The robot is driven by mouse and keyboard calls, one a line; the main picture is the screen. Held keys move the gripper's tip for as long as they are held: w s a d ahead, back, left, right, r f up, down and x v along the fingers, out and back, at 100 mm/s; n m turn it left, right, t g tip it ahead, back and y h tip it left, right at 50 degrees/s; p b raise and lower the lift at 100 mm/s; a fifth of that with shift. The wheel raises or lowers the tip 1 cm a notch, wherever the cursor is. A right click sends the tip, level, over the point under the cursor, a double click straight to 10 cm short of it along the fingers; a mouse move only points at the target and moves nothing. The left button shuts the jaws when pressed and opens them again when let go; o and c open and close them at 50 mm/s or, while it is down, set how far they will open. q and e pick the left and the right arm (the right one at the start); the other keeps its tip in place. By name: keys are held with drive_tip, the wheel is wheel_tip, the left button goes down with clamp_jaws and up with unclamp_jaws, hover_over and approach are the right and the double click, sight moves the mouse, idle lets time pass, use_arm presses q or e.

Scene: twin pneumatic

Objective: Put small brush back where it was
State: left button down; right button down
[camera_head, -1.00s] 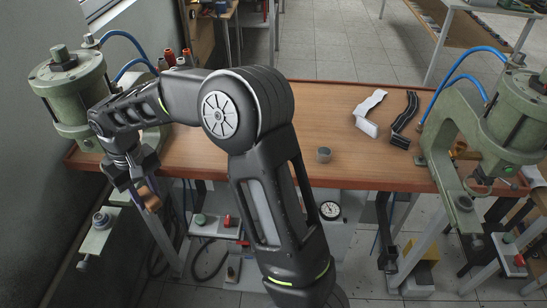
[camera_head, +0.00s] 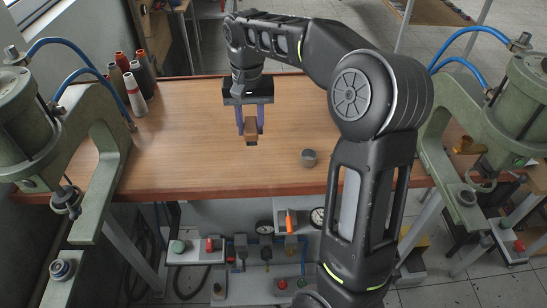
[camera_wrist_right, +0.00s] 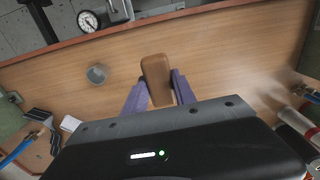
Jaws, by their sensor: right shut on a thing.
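The small brush (camera_head: 251,128), with a brown wooden body, is in my right gripper (camera_head: 250,120). The purple fingers are shut on its two sides. They hold it over the front middle of the wooden table; whether it touches the tabletop I cannot tell. In the right wrist view the brush (camera_wrist_right: 156,72) sticks out between the fingers (camera_wrist_right: 158,92). Its bristles are not clearly visible. My left gripper is not in view.
A small grey cylinder (camera_head: 308,158) stands right of the brush. Green presses stand left (camera_head: 105,130) and right (camera_head: 465,130). Thread cones (camera_head: 135,85) stand at the back left. A black strip (camera_wrist_right: 40,118) shows in the right wrist view. The tabletop left of the brush is clear.

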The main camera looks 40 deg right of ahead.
drive_tip(key=shift+s, duration=0.15)
drive_tip(key=shift+s+a+r, duration=0.15)
drive_tip(key=shift+s+a, duration=0.05)
drive_tip(key=shift+w+f, duration=0.1)
drive_tip(key=shift+f, duration=0.15)
wheel_tip(320, 180, down, 6)
drive_tip(key=shift+r+p, duration=0.1)
drive_tip(key=shift+p, duration=0.35)
drive_tip(key=shift+f+p, duration=0.3)
drive_tip(key=shift+f, duration=1.65)
drive_tip(key=c, duration=1)
unclamp_jaws()
